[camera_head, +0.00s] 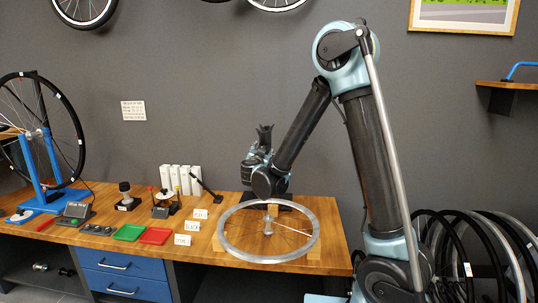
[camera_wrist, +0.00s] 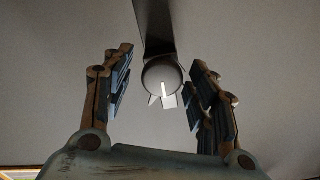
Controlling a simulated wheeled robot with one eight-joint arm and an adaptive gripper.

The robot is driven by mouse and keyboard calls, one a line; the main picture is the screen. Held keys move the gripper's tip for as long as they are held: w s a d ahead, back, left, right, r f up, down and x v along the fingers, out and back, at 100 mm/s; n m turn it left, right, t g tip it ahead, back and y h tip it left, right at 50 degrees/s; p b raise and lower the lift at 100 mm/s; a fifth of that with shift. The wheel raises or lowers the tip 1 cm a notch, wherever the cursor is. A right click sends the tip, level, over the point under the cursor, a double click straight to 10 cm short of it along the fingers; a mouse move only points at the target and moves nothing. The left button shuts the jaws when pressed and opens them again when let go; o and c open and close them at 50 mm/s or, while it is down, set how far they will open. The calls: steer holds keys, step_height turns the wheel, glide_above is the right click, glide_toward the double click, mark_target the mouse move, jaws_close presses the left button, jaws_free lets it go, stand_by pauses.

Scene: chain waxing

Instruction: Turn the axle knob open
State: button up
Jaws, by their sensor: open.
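In the head view, my wrist (camera_head: 256,160) is above the back of the bench.
A wheel rim (camera_head: 223,235) lies flat on the wooden bench (camera_head: 340,262) before my arm. Green (camera_head: 130,232) and red (camera_head: 156,236) trays, white boxes (camera_head: 180,179) and small tools stand left. A blue wheel stand (camera_head: 55,197) is farther left.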

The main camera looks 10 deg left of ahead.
steer(key=s, duration=1.1)
steer(key=shift+s+d, duration=0.35)
steer(key=shift+s, duration=0.05)
